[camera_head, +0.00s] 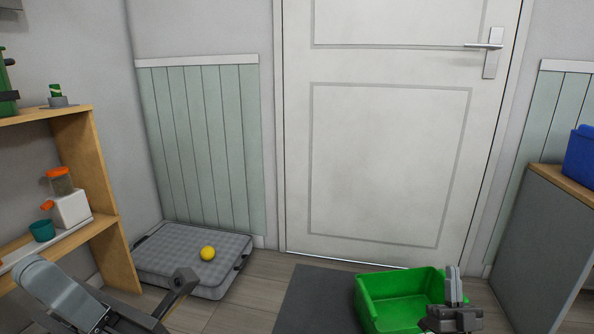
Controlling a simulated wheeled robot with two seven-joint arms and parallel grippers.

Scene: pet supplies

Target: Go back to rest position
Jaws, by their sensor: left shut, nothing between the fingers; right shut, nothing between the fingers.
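My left gripper (172,298) shows at the lower left, in front of the grey pet bed, with its fingers shut and empty. My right gripper (452,292) shows at the lower right, in front of the right side of the green bin (372,309). It is shut and empty, and its arm is mostly below the picture's edge. I cannot tell whether it touches the bin.
A grey pet bed (180,262) with a yellow ball (208,253) lies by the back wall. A wooden shelf (107,225) with containers stands left; a grey cabinet (535,250) bearing a blue box (580,155) stands right. A dark mat (315,300) lies before the closed door (390,140).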

